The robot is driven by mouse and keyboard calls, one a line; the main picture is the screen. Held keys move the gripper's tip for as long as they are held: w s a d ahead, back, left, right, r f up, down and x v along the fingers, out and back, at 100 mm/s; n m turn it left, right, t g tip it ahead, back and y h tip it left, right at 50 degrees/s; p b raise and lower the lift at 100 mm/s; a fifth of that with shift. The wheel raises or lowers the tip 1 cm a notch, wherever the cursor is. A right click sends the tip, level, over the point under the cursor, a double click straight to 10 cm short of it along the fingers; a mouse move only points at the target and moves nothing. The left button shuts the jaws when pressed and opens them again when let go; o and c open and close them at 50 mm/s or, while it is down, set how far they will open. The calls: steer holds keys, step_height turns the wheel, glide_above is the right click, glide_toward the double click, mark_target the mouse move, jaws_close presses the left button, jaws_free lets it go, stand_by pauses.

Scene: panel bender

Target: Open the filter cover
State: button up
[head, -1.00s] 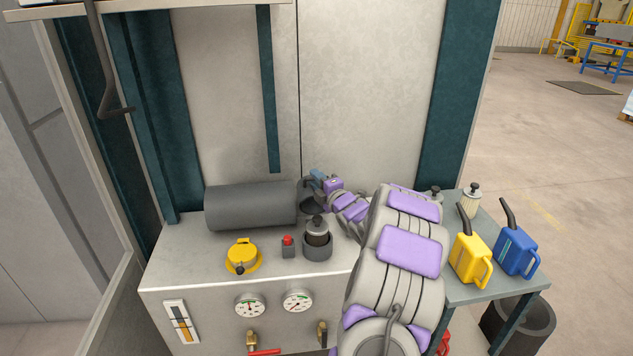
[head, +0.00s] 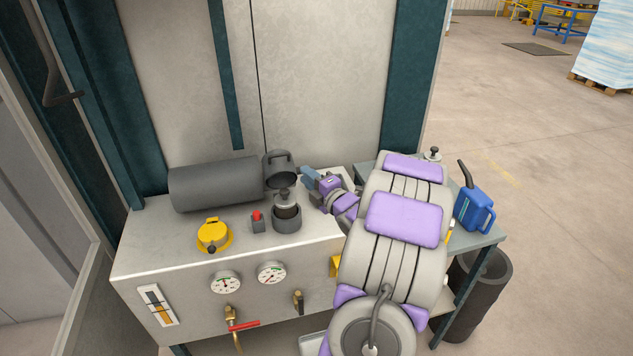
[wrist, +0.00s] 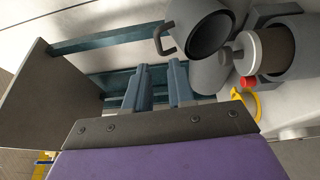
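The filter cover (head: 280,168) is a dark grey cap with a handle, raised and tilted back above the filter housing (head: 287,222). A filter element (head: 286,199) shows in the open housing. In the wrist view the cover (wrist: 208,35) shows its dark hollow inside, and its handle sticks out to the left. The housing (wrist: 285,45) is right of it. My gripper (head: 306,173) is just right of the cover in the head view, apart from it. In the wrist view my gripper's (wrist: 158,72) two blue fingers are a little apart with nothing between them.
A dark grey cylinder (head: 215,184) lies left of the cover. A yellow cap (head: 214,235) and a red button (head: 257,220) sit in front. A side table at right holds a blue can (head: 475,210) and a spare filter (head: 432,154). Free floor lies right.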

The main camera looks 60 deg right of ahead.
steer(key=shift+v, duration=1.6)
